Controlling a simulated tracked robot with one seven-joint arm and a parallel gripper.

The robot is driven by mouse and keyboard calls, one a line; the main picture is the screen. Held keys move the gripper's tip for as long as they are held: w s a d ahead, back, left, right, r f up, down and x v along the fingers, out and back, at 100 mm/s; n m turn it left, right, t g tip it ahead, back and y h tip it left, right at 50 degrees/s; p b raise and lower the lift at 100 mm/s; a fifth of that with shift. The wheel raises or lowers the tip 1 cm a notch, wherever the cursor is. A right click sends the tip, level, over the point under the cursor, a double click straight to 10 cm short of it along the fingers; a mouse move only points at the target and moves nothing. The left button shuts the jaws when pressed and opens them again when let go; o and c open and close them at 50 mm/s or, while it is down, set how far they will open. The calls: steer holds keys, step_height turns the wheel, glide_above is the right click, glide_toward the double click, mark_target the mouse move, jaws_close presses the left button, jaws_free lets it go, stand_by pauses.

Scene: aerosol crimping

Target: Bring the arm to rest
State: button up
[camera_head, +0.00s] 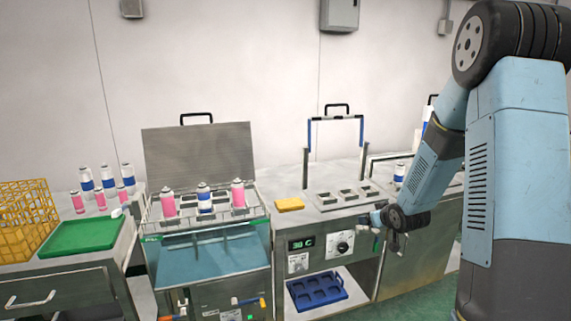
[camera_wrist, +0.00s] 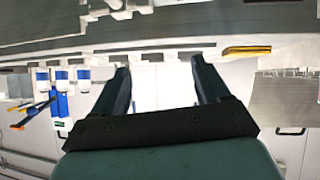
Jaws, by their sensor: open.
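My gripper (camera_head: 398,243) is at the end of my blue and black arm, in front of the counter with the temperature display in the head view. In the wrist view my gripper (camera_wrist: 162,82) has its two dark fingers spread apart, with nothing between them. The wrist picture appears upside down. The arm comes down from the upper right of the head view, bent at the elbow, and hides part of the counter on the right.
A water bath (camera_head: 215,258) with an open lid holds pink and white-blue cans in a rack. A yellow sponge (camera_head: 290,204) lies beside it. A green tray (camera_head: 82,236), a yellow crate (camera_head: 22,222) and several cans stand left. A blue tray (camera_head: 316,291) sits on the lower shelf.

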steer(key=s+a+r+m+g+h, duration=0.2)
steer(key=s+r+g+h, duration=0.1)
steer(key=s+r, duration=1.35)
steer(key=s+a+r+g, duration=0.1)
steer(key=s+a+r, duration=0.1)
steer(key=s, duration=0.8)
steer(key=s+a+r+m+g+y, duration=0.1)
steer(key=s+r, duration=0.3)
steer(key=s, duration=0.7)
steer(key=shift+a+r+g, duration=0.3)
steer(key=shift+a+r, duration=0.05)
steer(key=shift+a, duration=0.05)
steer(key=shift+s, duration=0.1)
